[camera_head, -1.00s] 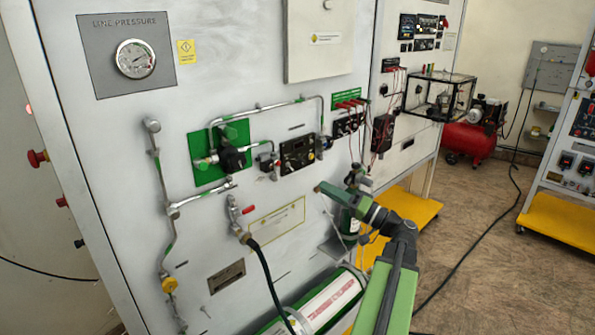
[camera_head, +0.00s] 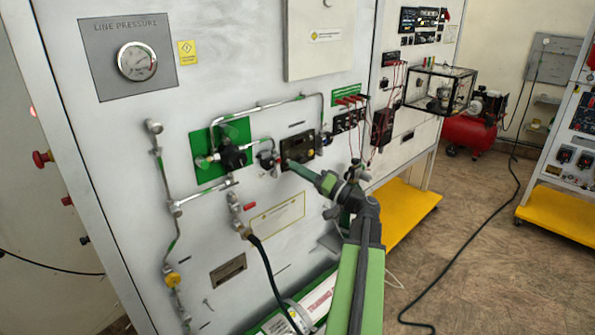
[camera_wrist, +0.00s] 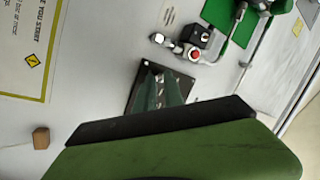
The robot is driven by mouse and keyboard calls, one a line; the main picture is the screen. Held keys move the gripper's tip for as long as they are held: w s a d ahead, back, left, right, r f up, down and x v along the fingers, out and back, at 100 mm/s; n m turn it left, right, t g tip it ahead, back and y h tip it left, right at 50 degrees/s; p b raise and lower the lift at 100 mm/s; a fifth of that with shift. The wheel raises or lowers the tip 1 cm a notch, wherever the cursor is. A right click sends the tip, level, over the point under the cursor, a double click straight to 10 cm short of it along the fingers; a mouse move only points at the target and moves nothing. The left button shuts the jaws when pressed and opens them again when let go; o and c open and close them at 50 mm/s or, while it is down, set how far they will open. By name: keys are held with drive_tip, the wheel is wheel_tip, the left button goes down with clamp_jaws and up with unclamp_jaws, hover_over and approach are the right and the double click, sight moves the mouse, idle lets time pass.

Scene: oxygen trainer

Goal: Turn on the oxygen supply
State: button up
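The oxygen panel (camera_head: 110,120) carries metal pipes, a black regulator (camera_head: 232,158) on a green plate (camera_head: 203,140), and a small valve block (camera_head: 267,160). In the wrist view, that block (camera_wrist: 200,37) shows a round red face. A red-handled valve (camera_head: 248,207) sits lower, with a black hose below it. A yellow knob (camera_head: 172,279) is on the left pipe. My gripper (camera_head: 290,164) points at the dark control box (camera_head: 298,148), partly covering it. In the wrist view, my gripper's fingertips (camera_wrist: 161,92) overlap a dark plate (camera_wrist: 136,88); their gap and any contact are unclear.
A line pressure gauge (camera_head: 137,61) is at upper left. A green-and-white cylinder (camera_head: 312,305) lies at the panel's foot. Red leads hang near a dark meter (camera_head: 382,127). Yellow bases (camera_head: 405,205) edge the floor, which is open at right, with a cable across it.

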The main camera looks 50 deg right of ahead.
sight(289, 161)
clamp_jaws()
drive_tip(key=shift+a, duration=0.1)
drive_tip(key=shift+r+p, duration=0.3)
drive_tip(key=shift+p, duration=0.25)
drive_tip(key=r+g+p, duration=0.1)
drive_tip(key=p, duration=0.3)
drive_tip(key=shift+s+r+m+g, duration=0.15)
drive_tip(key=shift+m+g, duration=0.15)
drive_tip(key=shift+g, duration=0.1)
drive_tip(key=g+p, duration=0.1)
drive_tip(key=p, duration=0.3)
drive_tip(key=r+g+h+p, duration=0.1)
drive_tip(key=g+p, duration=0.1)
drive_tip(key=p, duration=0.2)
drive_tip(key=shift+r+m, duration=0.3)
drive_tip(key=shift+m, duration=0.1)
drive_tip(key=g+p, duration=0.1)
drive_tip(key=p, duration=0.1)
drive_tip(key=g+p, duration=0.1)
drive_tip(key=p, duration=0.1)
drive_tip(key=g+p, duration=0.1)
drive_tip(key=p, duration=0.1)
drive_tip(key=shift+w+d+r+m+p, duration=0.2)
drive_tip(key=shift+r+m+p, duration=0.1)
drive_tip(key=shift+p, duration=0.1)
drive_tip(key=g+p, duration=0.1)
drive_tip(key=p, duration=0.2)
drive_tip(key=shift+w+g, duration=0.15)
drive_tip(key=shift+g, duration=0.15)
drive_tip(key=shift+f, duration=0.1)
